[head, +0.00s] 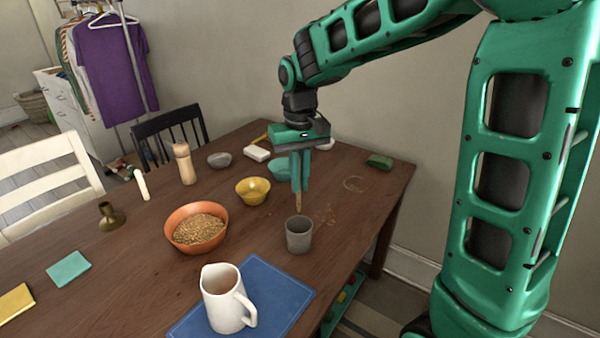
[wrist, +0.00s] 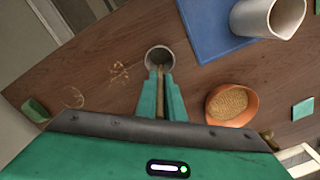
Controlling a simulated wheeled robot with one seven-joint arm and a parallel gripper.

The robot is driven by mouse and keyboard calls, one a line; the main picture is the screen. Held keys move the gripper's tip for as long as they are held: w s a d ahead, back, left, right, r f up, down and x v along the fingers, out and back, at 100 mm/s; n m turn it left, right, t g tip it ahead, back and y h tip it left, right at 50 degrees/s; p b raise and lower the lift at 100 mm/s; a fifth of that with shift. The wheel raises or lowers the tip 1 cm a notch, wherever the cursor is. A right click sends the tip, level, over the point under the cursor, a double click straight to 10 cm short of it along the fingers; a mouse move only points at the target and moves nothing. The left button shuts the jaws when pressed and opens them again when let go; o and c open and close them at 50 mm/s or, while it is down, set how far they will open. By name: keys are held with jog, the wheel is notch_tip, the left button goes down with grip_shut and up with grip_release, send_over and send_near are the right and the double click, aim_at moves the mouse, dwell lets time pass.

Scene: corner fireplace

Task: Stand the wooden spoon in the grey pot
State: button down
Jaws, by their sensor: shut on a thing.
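The grey pot (head: 299,236) stands upright on the wooden table, right of the orange bowl. My gripper (head: 300,187) points down above and slightly behind the pot in the head view. It is shut on the wooden spoon (head: 298,202), whose thin shaft hangs upright below the fingers toward the pot. In the wrist view the spoon (wrist: 160,100) runs between the fingers (wrist: 160,98) to the mouth of the grey pot (wrist: 160,56). I cannot tell whether its lower end is inside the rim. The fingers hide the upper part of the spoon.
An orange bowl of grain (head: 197,228), a yellow bowl (head: 253,191) and a teal bowl (head: 282,170) stand near the pot. A white pitcher (head: 226,300) stands on a blue mat (head: 280,287) in front. The table right of the pot is mostly clear.

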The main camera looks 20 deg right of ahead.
aim_at(299, 204)
jog(key=shift+f, duration=4.4)
jog(key=c, duration=1.8)
grip_release()
notch_tip(299, 204, up, 11)
jog(key=shift+f, duration=0.15)
jog(key=shift+d, duration=0.1)
